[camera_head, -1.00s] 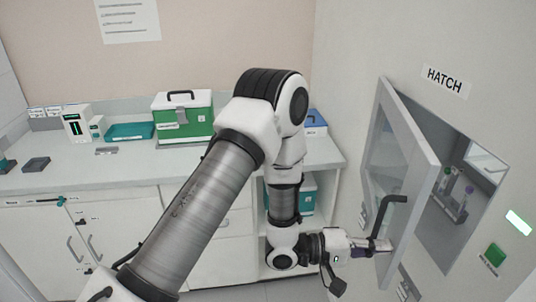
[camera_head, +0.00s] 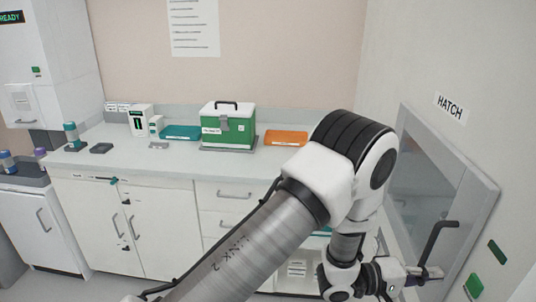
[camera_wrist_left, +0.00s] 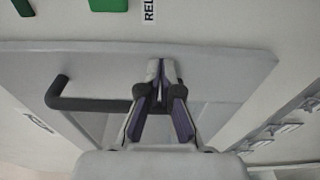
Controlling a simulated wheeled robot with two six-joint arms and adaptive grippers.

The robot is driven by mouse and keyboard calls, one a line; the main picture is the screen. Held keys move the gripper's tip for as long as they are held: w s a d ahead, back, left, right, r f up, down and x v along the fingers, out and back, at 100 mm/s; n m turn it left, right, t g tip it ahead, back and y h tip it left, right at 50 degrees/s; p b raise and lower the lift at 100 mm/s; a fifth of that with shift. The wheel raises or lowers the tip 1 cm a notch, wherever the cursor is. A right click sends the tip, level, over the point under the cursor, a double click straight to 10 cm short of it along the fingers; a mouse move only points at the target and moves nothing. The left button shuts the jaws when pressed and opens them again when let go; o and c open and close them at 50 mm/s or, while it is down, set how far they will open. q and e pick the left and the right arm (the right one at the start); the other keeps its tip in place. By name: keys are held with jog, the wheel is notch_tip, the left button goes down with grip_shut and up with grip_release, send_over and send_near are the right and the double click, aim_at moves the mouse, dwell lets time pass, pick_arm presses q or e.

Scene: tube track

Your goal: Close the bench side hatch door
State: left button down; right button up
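The hatch door (camera_head: 432,165) is a grey-framed panel with a window on the right wall, under the HATCH sign (camera_head: 451,108). It lies close against the wall and covers the opening; I cannot tell if it is fully flush. Its black handle (camera_head: 437,243) sticks out near the lower right edge, and the handle also shows in the left wrist view (camera_wrist_left: 90,104). My left gripper (camera_head: 432,272) is at the door's lower right part beside the handle. In the left wrist view its fingers (camera_wrist_left: 162,68) are together, tips at the door's face. The right gripper is not in view.
A green button (camera_head: 474,286) and a dark green panel (camera_head: 497,251) are on the wall beside the door. The bench (camera_head: 180,165) at the back holds a green box (camera_head: 228,128), an orange tray (camera_head: 286,138) and a teal tray (camera_head: 182,132).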

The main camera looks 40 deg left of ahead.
pick_arm(q)
jog(key=shift+w+r, duration=0.3)
jog(key=shift+r, duration=0.25)
jog(key=v, duration=1.2)
jog(key=s+f+m+g+y, duration=0.1)
jog(key=s+f+g+y, duration=0.35)
jog(key=f, duration=0.75)
jog(key=s+f+m+g+y, duration=0.1)
jog(key=s+f+g+y, duration=0.1)
jog(key=s+f, duration=0.75)
jog(key=s+a+f+m+g+y, duration=0.5)
jog(key=s+a+f+m+g, duration=0.1)
jog(key=s, duration=0.4)
notch_tip(320, 180, down, 3)
jog(key=shift+a+r+m+g+y, duration=0.15)
jog(key=shift+a+m+g+y, duration=0.2)
jog(key=shift+a+m, duration=0.4)
jog(key=shift+s, duration=0.1)
